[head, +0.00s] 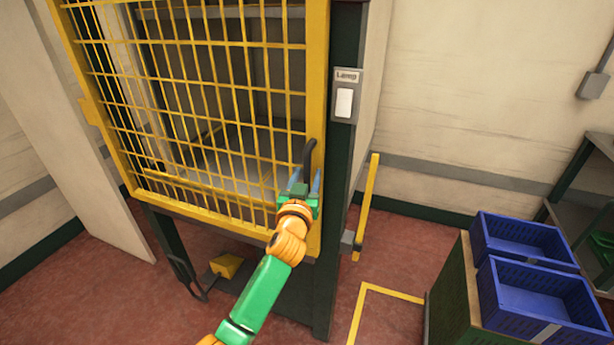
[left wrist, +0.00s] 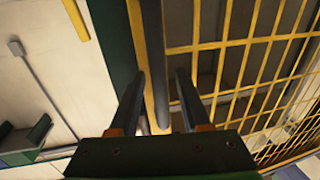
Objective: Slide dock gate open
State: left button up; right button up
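The dock gate (head: 316,75) is a yellow frame with yellow wire mesh. It stands across the opening of a dark green bay, its right edge beside the post (head: 345,140). A black upright bar handle (head: 309,153) is fixed on the gate's right frame. My left gripper (head: 304,182) is at the lower part of the handle. In the left wrist view the fingers of my left gripper (left wrist: 162,74) are spread, with the dark handle (left wrist: 153,35) lying between them and gaps on both sides. My right gripper is not in view.
A plate labelled "Lamp" with a white switch (head: 344,102) is on the post. A yellow bar (head: 368,200) stands out right of the post. Blue crates (head: 520,240) sit on a stand at right. A yellow pedal (head: 226,265) is under the bay. A pale panel (head: 70,130) stands left.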

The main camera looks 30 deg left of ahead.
pick_arm(q)
grip_shut()
dwell(1.2)
